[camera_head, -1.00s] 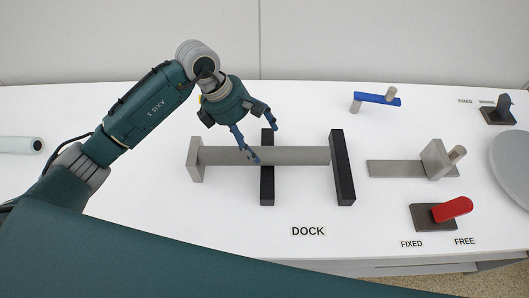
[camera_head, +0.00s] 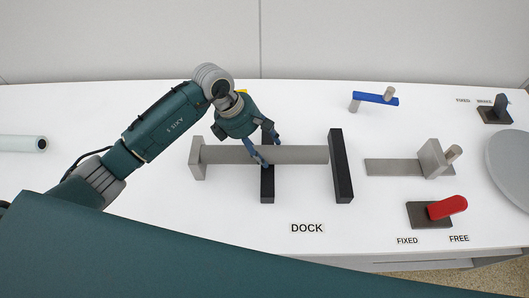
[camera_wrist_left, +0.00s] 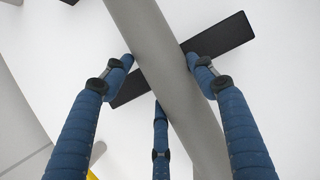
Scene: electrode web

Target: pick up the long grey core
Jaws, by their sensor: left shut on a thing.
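The long grey core (camera_head: 300,154) lies level, left to right, across two black bars. The middle bar (camera_head: 267,190) and the right bar (camera_head: 341,172) are its rests. A grey block (camera_head: 198,160) stands at its left end. My left gripper (camera_head: 264,157) is over the core at the middle bar, with its blue fingers shut on it. In the left wrist view the core (camera_wrist_left: 150,38) runs between the fingers (camera_wrist_left: 165,78), and a black bar (camera_wrist_left: 225,38) crosses under it. My right gripper is not in view.
A grey bracket with a peg (camera_head: 434,158) and a red lever (camera_head: 447,207) by FIXED and FREE labels are to the right. A blue crank (camera_head: 376,99) stands behind. A pale roll (camera_head: 22,143) lies far left. The DOCK label (camera_head: 307,228) is in front, on clear table.

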